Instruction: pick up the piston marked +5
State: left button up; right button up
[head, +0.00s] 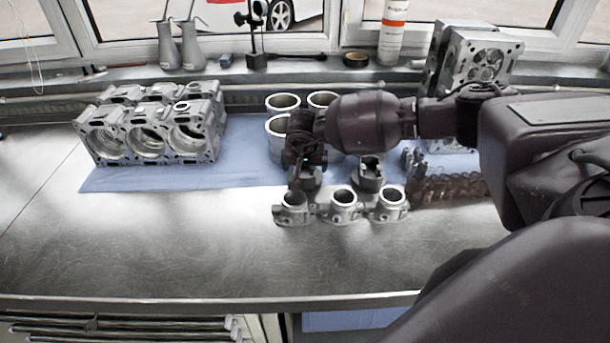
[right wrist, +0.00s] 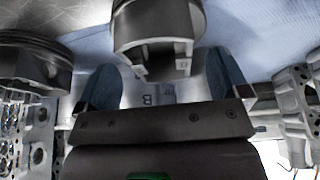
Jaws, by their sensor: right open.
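A grey metal piston (head: 305,180) stands on the bench below my right gripper (head: 305,153) in the head view. In the right wrist view this piston (right wrist: 157,28) is just ahead of and between the blue-padded fingers of my right gripper (right wrist: 165,82). The fingers are apart, with a gap visible around the piston's lower end. A second piston (head: 368,174) stands to the right in the head view; a piston (right wrist: 35,65) also shows at the left of the wrist view. I cannot read a +5 mark on either. My left gripper is not in view.
Three ring-topped castings (head: 342,206) stand just in front of the pistons. Cylinder liners (head: 283,103) are behind, partly hidden by my right arm. Springs (head: 445,190) lie to the right, and an engine block (head: 150,130) is on the left. The front of the bench (head: 170,255) is clear.

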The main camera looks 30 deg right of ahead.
aim_at(305, 174)
jog(key=shift+x, duration=1.2)
jog(key=shift+c, duration=0.2)
jog(key=c, duration=1.2)
